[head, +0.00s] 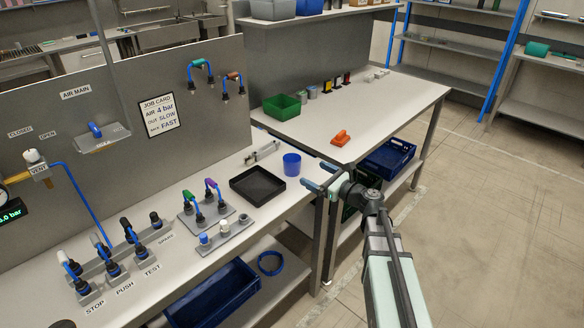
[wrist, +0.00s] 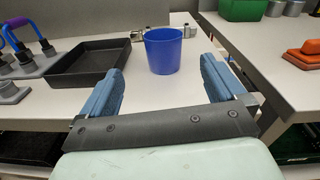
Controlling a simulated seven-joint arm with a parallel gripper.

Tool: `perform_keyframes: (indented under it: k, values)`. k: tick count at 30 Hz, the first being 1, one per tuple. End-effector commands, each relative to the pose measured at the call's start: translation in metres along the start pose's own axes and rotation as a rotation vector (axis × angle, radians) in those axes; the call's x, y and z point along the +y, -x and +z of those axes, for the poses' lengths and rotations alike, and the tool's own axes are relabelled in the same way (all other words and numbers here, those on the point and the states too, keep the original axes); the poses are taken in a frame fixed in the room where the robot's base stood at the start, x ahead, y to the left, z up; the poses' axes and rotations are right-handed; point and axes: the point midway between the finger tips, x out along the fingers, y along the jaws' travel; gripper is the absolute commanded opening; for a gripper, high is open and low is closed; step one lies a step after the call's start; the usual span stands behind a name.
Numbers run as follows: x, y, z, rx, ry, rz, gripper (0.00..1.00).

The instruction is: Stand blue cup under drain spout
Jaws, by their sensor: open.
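The blue cup (head: 292,164) stands upright on the near bench, close to its right end and to the right of the black tray. It also shows in the wrist view (wrist: 163,52), centred ahead of my fingers. My gripper (head: 318,176) is open and empty, just to the right of the cup. In the wrist view its two blue fingers (wrist: 162,80) are spread, with the cup beyond their tips. A small metal fitting (head: 263,153) lies behind the tray, left of the cup; it may be the drain spout, but I cannot tell. The cup partly hides it in the wrist view.
The black tray (head: 258,186) sits left of the cup. Fittings with green and purple hoses (head: 205,202) stand further left. A second bench (head: 370,115) across a narrow gap carries a green bin (head: 282,106) and an orange object (head: 341,137).

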Motion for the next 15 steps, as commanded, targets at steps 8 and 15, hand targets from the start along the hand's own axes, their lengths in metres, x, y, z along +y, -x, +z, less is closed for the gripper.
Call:
perform_keyframes:
  k: [8,15]
  values:
    - [0.001,-0.016,-0.002,-0.028,-0.096,-0.024,0.96]
    - [0.0,-0.058,-0.001,-0.027,-0.092,-0.022,0.96]
